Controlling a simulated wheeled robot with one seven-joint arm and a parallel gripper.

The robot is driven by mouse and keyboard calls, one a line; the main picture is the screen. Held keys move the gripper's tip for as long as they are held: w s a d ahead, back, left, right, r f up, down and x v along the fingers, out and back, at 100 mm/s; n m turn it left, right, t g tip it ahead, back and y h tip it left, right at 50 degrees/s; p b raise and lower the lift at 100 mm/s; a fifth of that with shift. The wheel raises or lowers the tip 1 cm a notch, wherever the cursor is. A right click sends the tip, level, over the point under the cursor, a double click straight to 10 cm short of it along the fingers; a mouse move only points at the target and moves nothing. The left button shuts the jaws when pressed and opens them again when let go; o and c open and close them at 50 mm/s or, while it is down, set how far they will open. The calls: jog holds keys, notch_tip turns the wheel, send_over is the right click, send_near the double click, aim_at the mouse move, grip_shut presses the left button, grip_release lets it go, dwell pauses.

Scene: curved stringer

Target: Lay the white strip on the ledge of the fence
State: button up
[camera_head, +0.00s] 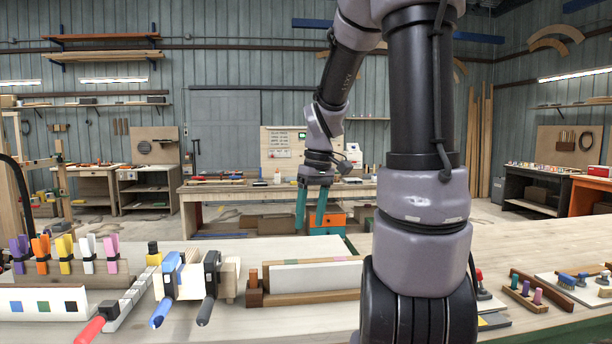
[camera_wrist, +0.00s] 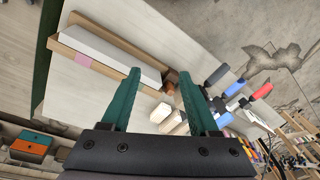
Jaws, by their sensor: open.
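The fence (camera_head: 261,298) is a long brown wooden piece on the bench, left of my arm in the head view, with pink and green patches along its top. A long white strip (camera_head: 305,278) sits along its ledge, against the upright part; my arm hides the right end. In the wrist view, the white strip (camera_wrist: 112,52) lies along the brown fence (camera_wrist: 70,45), a pink patch beside it. My gripper (camera_head: 311,229) has two green fingers spread apart, pointing down above and behind the fence in the head view.
Clamps with blue (camera_head: 166,282) and black (camera_head: 210,278) handles stand left of the fence, and a red handle (camera_head: 90,330) lies further left. Coloured clips (camera_head: 66,255) stand in a row behind a white board (camera_head: 20,304).

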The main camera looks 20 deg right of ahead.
jog(key=s+a+r+m+t, duration=0.5)
jog(key=s+r+m+t, duration=0.1)
jog(key=s+r, duration=0.4)
jog(key=shift+a+r+m+y, duration=0.2)
jog(key=shift+r+m+y, duration=0.25)
jog(key=shift+r, duration=0.4)
